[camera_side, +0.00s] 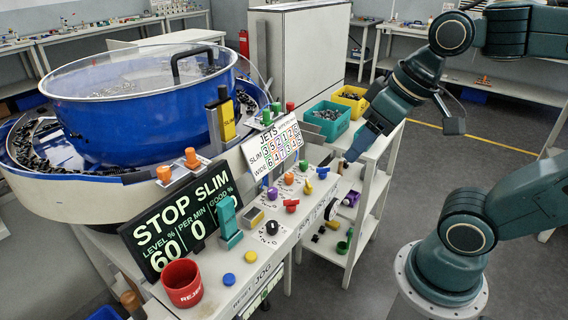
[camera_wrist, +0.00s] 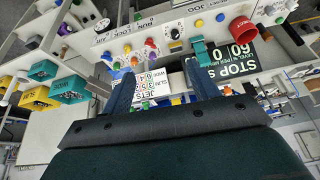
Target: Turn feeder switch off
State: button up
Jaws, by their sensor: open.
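The control panel (camera_side: 250,265) beside the blue bowl feeder (camera_side: 150,115) carries several knobs and levers. No label that I can read names the feeder switch. A black rotary knob (camera_side: 272,227) sits on a white dial plate mid-panel; it also shows in the wrist view (camera_wrist: 175,33). A red lever (camera_side: 291,205), a blue lever (camera_side: 322,172) and a yellow block (camera_side: 252,217) are near it. The display (camera_side: 180,225) reads STOP SLIM, 60 and 0. My gripper (camera_side: 349,158) is open and empty, above the panel's far right end. Its spread fingers (camera_wrist: 160,70) show in the wrist view.
A red reject cup (camera_side: 182,284) and a teal upright part (camera_side: 229,222) stand on the panel. The JETS board (camera_side: 272,145) rises behind the knobs. Teal (camera_side: 327,121) and yellow (camera_side: 351,101) bins sit on the shelf unit at the right. Open floor lies beyond it.

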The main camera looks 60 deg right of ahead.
jog(key=w+m+g, duration=0.2)
jog(key=w, duration=0.4)
jog(key=m+g+y, duration=0.3)
jog(key=m+g, duration=0.3)
jog(key=m, duration=0.1)
send_over(291, 205)
jog(key=w+d, duration=0.5)
notch_tip(291, 205, down, 11)
jog(key=shift+s+r, duration=0.2)
jog(key=shift+a, duration=0.1)
jog(key=x, duration=1.3)
jog(key=shift+s+a+f, duration=0.1)
jog(key=shift+s+f, duration=0.2)
jog(key=shift+s, duration=0.05)
jog(key=c, duration=1)
